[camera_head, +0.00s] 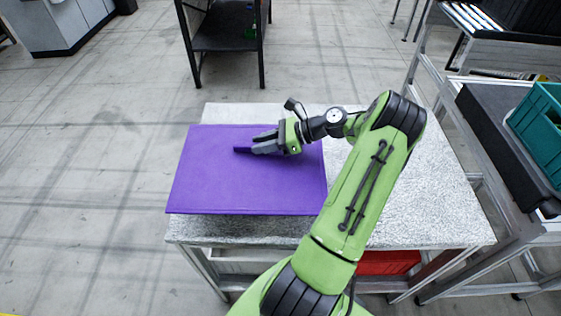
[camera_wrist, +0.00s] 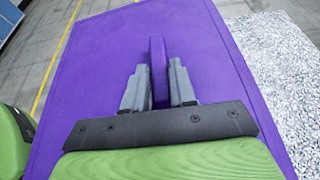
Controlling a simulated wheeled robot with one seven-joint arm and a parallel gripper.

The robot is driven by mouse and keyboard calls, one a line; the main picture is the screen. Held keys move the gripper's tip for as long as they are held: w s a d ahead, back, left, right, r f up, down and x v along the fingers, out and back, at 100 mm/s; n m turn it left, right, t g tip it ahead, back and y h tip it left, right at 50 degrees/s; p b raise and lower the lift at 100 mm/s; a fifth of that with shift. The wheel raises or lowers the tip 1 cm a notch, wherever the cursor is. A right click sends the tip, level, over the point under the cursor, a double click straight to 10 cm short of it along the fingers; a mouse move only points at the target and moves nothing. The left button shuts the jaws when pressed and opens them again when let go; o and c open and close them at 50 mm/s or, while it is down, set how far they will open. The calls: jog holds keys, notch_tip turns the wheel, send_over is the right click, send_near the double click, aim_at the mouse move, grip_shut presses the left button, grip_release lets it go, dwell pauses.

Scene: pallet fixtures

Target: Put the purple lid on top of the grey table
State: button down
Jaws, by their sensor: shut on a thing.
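The purple lid (camera_head: 215,185) is a flat rectangular panel with a raised handle (camera_head: 242,150). In the head view it is over the left part of the grey speckled table (camera_head: 430,215), and its left edge reaches past the table's left side. I cannot tell whether it touches the tabletop or is just above it. My gripper (camera_head: 262,148) is shut on the lid's handle. In the wrist view the lid (camera_wrist: 100,65) fills most of the picture, with the handle (camera_wrist: 158,65) between my two fingers (camera_wrist: 157,85). The table (camera_wrist: 275,65) shows at the right.
A red box (camera_head: 388,263) sits under the table. A teal crate (camera_head: 540,125) stands on a dark surface at the right. A black shelf (camera_head: 228,35) stands behind the table. The tabletop's right part is bare, and open floor lies at the left.

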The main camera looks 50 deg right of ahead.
aim_at(264, 162)
notch_tip(264, 162, down, 8)
jog(key=shift+f+b, duration=0.1)
jog(key=shift+b, duration=1.15)
jog(key=shift+r, duration=0.2)
jog(key=c, duration=0.9)
grip_release()
jog(key=shift+f, duration=0.1)
